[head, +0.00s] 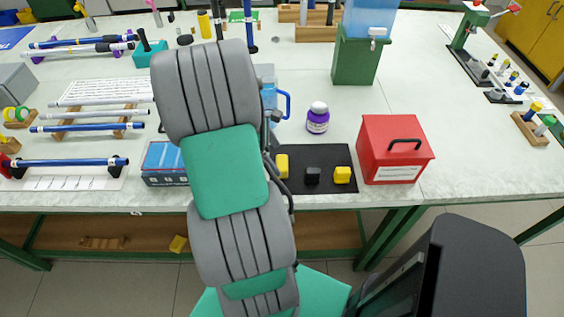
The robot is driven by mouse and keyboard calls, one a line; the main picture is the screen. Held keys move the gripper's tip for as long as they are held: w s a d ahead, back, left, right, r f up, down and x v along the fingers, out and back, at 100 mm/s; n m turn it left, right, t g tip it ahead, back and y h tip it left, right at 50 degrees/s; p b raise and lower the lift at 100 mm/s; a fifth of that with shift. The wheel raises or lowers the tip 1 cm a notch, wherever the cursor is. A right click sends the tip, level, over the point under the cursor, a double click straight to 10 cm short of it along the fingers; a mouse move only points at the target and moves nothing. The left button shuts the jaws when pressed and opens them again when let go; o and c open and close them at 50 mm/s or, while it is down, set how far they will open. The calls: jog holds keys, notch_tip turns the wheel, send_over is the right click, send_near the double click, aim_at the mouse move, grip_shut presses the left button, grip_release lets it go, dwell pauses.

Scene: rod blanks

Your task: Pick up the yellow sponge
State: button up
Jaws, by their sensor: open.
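Several small yellow pieces could be the sponge, and I cannot tell for certain which one is. A yellow block (342,174) sits at the right of a black mat (322,156) near the bench's front edge. Another yellow block (282,166) sits at the mat's left, close to my arm's edge. My grey and green arm stretches up over the bench. I cannot make out my gripper, and the arm covers part of the bench.
A black block (313,175) sits between the mat's yellow blocks. A red box (394,150) stands right of the mat, a purple-and-white jar (317,118) behind it. A blue box (165,164) lies left of my arm. The bench (490,170) is clear at front right.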

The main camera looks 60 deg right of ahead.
aim_at(282, 162)
jog(key=x, duration=0.4)
jog(key=shift+s+d, duration=0.2)
jog(key=shift+s, duration=0.15)
jog(key=shift+f, duration=0.35)
jog(key=shift+c, duration=0.6)
jog(key=c, duration=1.3)
jog(key=shift+r, duration=0.15)
